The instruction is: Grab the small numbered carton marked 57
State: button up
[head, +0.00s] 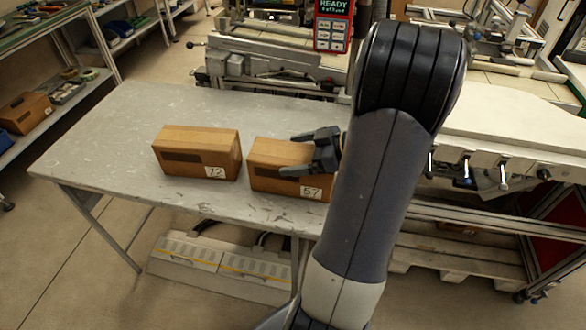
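The carton marked 57 (270,178) is a small brown box on the grey table, right of its middle. A white label at its lower right front reads 57. My gripper (291,155) reaches in from the right over the right part of this carton. Its two dark fingers point left and stand apart, with carton showing between them. I cannot tell whether they touch it. My gripper and arm hide the carton's right end. A second brown carton (195,140), with a label that seems to read 12, sits to its left, a narrow gap away.
The grey table (110,150) is bare left of the cartons. Machinery (270,65) with a READY sign (333,22) stands behind it. A bench with levers (500,130) is at right. Shelves (60,60) stand at far left. A pale slotted unit (215,262) lies under the table.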

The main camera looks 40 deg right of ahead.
jog(key=c, duration=1.5)
jog(key=shift+c, duration=0.2)
